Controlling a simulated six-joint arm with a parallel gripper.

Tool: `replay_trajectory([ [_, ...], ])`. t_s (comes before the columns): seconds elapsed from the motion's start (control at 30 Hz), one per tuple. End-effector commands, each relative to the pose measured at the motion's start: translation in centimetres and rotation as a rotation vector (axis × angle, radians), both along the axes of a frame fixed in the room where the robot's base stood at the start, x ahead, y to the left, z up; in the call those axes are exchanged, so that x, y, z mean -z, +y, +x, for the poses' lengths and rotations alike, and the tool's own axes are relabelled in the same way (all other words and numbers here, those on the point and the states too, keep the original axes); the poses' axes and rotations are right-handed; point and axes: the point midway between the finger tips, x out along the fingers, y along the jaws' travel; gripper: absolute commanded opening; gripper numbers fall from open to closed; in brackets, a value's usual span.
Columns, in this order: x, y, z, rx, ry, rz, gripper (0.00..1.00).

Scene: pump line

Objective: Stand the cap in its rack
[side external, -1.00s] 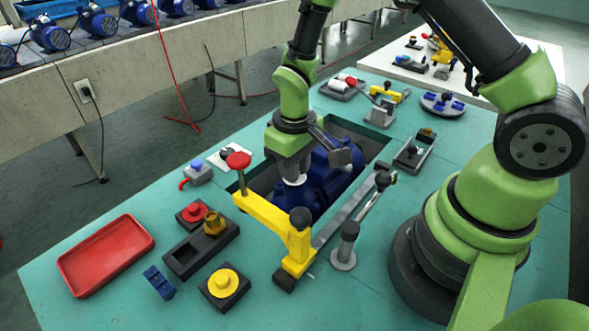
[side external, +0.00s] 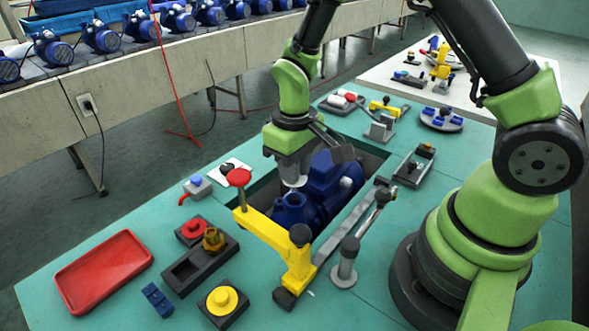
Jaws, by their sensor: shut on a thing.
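My gripper (side external: 293,181) points down over the front end of the blue pump (side external: 327,180) and is shut on a small pale piece (side external: 294,183), which looks like the cap. My fingers hide most of it. It sits just above the pump's round blue port (side external: 292,202); I cannot tell whether they touch. A dark rack (side external: 184,275) with an empty rectangular slot lies at the front left, with a brass fitting (side external: 213,240) standing at its far end. I cannot tell whether this is the cap's rack.
A yellow clamp arm (side external: 268,235) with a red knob (side external: 239,177) stands close left of my gripper. A grey post (side external: 346,262) and a lever (side external: 375,205) stand to the right. A red tray (side external: 104,272), a yellow knob block (side external: 222,300) and a blue block (side external: 157,300) lie front left.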

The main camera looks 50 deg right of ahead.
Motion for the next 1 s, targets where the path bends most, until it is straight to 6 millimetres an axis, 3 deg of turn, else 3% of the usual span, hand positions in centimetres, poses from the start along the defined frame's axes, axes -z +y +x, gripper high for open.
replay_trajectory([
  [0.5, -10.9, 0.0, 0.1, 0.000, -0.009, 0.001, 0.00],
  [0.77, -10.8, 4.6, 3.0, -0.136, 0.000, -0.003, 0.00],
  [1.0, -10.9, 11.2, 5.1, -0.294, 0.000, -0.005, 0.00],
])
